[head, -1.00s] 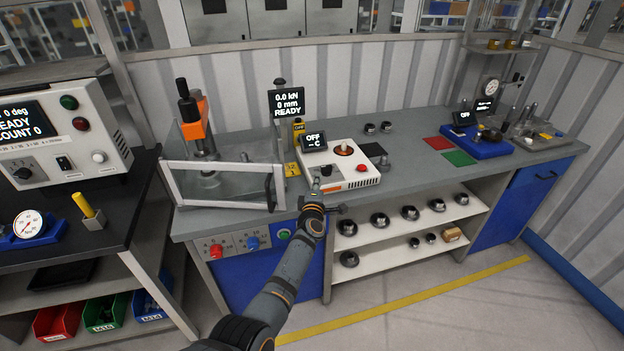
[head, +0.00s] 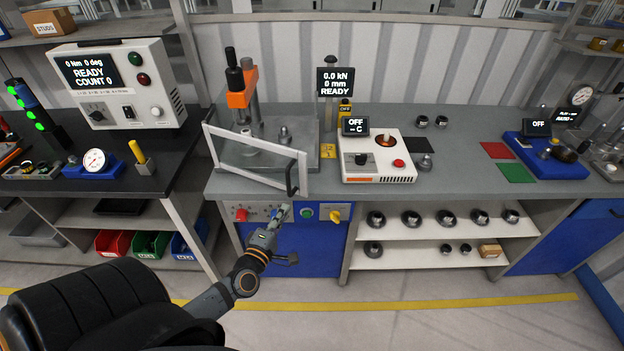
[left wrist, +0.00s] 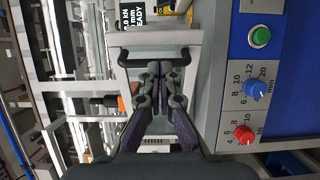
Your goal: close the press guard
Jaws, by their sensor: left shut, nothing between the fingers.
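The press guard (head: 258,179) is a clear panel in a pale frame. It stands in front of the press (head: 241,98), its right end angled out toward the bench's front edge. A dark handle (head: 290,181) is on that end. The handle also shows in the left wrist view (left wrist: 155,53), just beyond my fingertips. My left gripper (head: 282,212) is shut and empty, below the handle in front of the control panel. It also shows in the left wrist view (left wrist: 160,72). I cannot tell whether it touches the guard. My right gripper is not in view.
The control panel (head: 263,213) has a red knob, a green button and a yellow knob close to my gripper. A white heater unit (head: 378,166) stands right of the guard. Shelves with dark round parts are below the bench (head: 450,183). A black table stands left.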

